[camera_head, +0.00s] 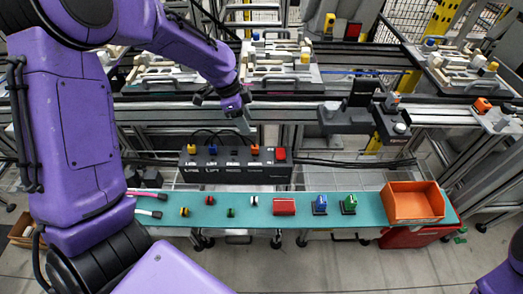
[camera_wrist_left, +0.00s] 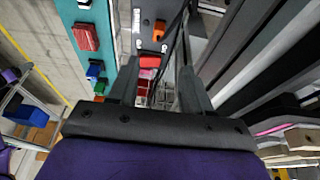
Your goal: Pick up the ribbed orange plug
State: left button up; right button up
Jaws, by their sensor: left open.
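The orange plug (camera_head: 255,149) stands upright in the top of a black box (camera_head: 235,171), left of a red block (camera_head: 281,154). Its ribs are too small to make out. It also shows in the left wrist view (camera_wrist_left: 159,30), beyond my fingertips. My left gripper (camera_head: 241,121) is open and empty, above and slightly left of the plug, apart from it. In the left wrist view its two dark fingers (camera_wrist_left: 160,80) are spread, with the red block visible between them. My right gripper is out of view.
Yellow (camera_head: 191,149) and blue (camera_head: 213,150) plugs with black cables stand on the same box. A teal table (camera_head: 265,213) in front holds small parts, a red box (camera_head: 284,206) and an orange bin (camera_head: 413,203). A rail (camera_head: 180,105) with loaded pallets runs behind.

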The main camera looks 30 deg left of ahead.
pick_arm(q)
send_over(254, 146)
jog(key=a, duration=0.1)
notch_tip(254, 146, down, 5)
jog(key=shift+a+f, duration=0.1)
jog(key=shift+f, duration=0.1)
jog(key=x, duration=0.2)
jog(key=s+x, duration=0.1)
jog(key=x, duration=0.2)
jog(key=shift+s+a+f, duration=0.1)
jog(key=shift+f, duration=0.4)
grip_shut()
